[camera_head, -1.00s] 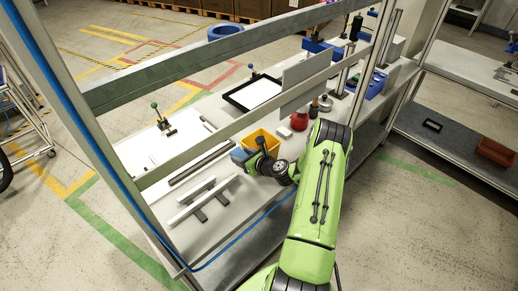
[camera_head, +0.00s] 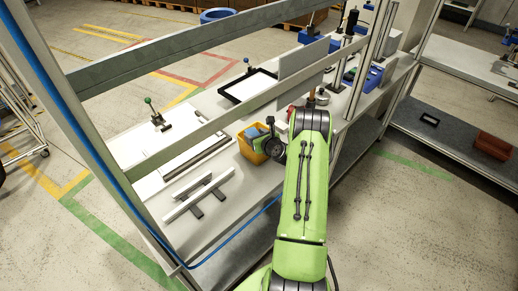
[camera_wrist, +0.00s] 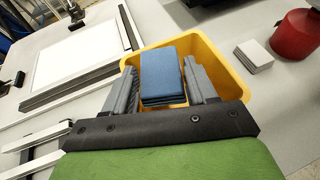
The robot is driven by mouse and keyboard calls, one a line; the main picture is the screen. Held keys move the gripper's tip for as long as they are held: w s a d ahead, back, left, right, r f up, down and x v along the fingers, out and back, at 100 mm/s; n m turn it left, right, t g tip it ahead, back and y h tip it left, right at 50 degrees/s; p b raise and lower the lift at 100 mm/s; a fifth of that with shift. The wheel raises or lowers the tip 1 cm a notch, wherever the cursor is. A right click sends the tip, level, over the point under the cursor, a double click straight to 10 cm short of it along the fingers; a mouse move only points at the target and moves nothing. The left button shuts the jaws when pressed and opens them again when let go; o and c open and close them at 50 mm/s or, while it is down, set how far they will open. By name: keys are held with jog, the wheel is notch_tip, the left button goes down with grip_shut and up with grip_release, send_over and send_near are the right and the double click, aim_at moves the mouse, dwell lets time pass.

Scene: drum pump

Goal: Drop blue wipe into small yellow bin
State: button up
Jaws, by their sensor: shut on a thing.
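The small yellow bin (camera_head: 247,153) stands on the grey bench, beyond my arm in the head view. In the wrist view the bin (camera_wrist: 222,58) lies below my gripper (camera_wrist: 163,80), its opening facing the camera. My gripper is shut on the blue wipe (camera_wrist: 161,73), a folded stack between the two grey fingers. The wipe (camera_head: 254,131) is at the bin's opening in the head view. How deep it sits relative to the rim is hard to tell. The bin's floor is largely hidden by the wipe and gripper.
A red container (camera_wrist: 296,36) and a small whitish block (camera_wrist: 254,56) stand right of the bin. A black-framed white panel (camera_head: 249,85) lies farther back. Light metal bars (camera_head: 199,194) lie at the front left. Frame rails (camera_head: 190,45) cross above the bench.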

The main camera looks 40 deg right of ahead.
jog(key=o, duration=1.1)
jog(key=shift+r, duration=0.15)
jog(key=b+v, duration=0.1)
jog(key=v, duration=1.4)
jog(key=shift+s+r, duration=0.2)
jog(key=shift+s, duration=0.15)
jog(key=shift+a+f, duration=0.1)
